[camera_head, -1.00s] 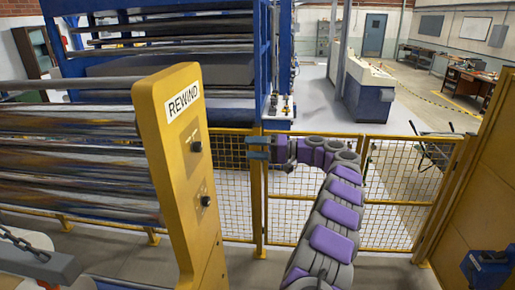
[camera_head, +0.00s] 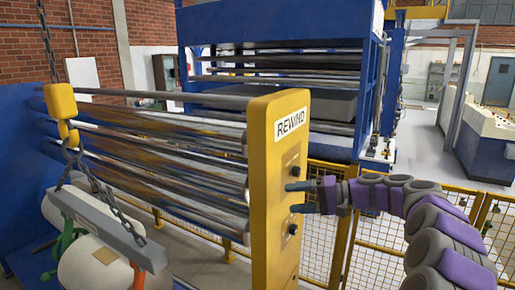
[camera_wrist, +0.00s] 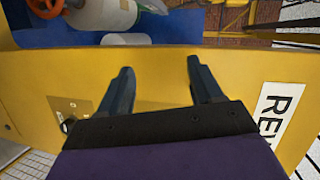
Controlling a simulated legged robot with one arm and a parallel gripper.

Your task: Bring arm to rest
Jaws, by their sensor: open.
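My gripper (camera_head: 297,197) is open and empty, with its two dark fingers apart. In the head view it points left, over the yellow REWIND panel (camera_head: 266,215) and near its two black knobs. My purple and grey arm (camera_head: 458,248) reaches up from the lower right and bends left. In the wrist view, the open fingers (camera_wrist: 160,66) lie over the yellow panel. The white REWIND label (camera_wrist: 275,115) is at the right there and a black knob (camera_wrist: 68,126) at the left. I cannot tell whether the fingers touch the panel.
Several metal rollers (camera_head: 170,150) run left from the panel. A hoist bar (camera_head: 105,228) on chains with a yellow hook (camera_head: 62,105) hangs at the left, by a white roll (camera_head: 95,265). Yellow mesh fencing (camera_head: 385,245) stands behind my arm. A blue machine frame (camera_head: 270,22) is further back.

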